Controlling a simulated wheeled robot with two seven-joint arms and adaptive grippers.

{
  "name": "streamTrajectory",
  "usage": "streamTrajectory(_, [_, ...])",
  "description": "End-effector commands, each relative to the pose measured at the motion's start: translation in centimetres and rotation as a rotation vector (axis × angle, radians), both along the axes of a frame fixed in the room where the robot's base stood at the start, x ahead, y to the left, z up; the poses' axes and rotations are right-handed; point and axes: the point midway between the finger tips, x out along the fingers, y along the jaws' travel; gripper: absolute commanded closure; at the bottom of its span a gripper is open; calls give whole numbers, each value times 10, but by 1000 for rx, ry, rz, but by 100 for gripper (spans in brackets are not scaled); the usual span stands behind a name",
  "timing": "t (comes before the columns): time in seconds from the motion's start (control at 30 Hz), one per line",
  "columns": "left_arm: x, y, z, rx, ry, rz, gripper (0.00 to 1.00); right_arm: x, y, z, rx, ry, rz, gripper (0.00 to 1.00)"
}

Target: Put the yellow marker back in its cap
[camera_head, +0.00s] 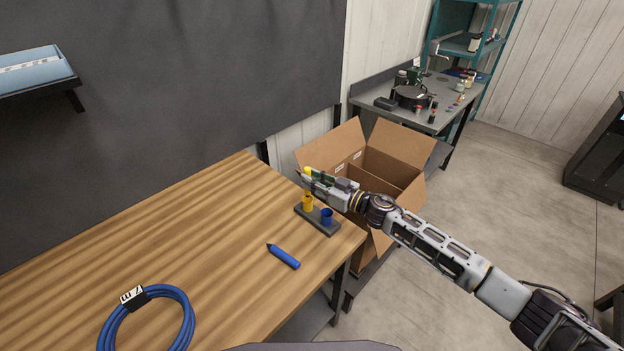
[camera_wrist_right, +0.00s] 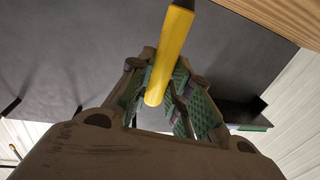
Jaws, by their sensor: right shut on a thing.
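My right gripper (camera_head: 309,178) is shut on the yellow marker (camera_head: 308,170), whose end shows above the fingers. In the right wrist view the gripper (camera_wrist_right: 165,92) holds the yellow marker (camera_wrist_right: 171,55) between its green-lined fingers, its dark end at the top edge. The yellow cap (camera_head: 307,203) stands in a dark grey holder (camera_head: 317,224) near the table's far right corner. The gripper is just above the yellow cap; its fingers hide the marker's lower part, so I cannot tell whether marker and cap touch. My left gripper is not in view.
A blue cap (camera_head: 326,216) stands beside the yellow one. A blue marker (camera_head: 284,257) and a coiled blue cable (camera_head: 187,316) lie on the wooden table (camera_head: 190,230). An open cardboard box (camera_head: 400,145) stands beyond the right edge. The table's middle is clear.

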Motion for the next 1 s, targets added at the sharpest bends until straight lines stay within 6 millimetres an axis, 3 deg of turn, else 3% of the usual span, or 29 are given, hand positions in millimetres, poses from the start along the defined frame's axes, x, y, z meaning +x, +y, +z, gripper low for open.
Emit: streamTrajectory(1.0, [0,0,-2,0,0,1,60,-1,1,-11,2,1,0,100])
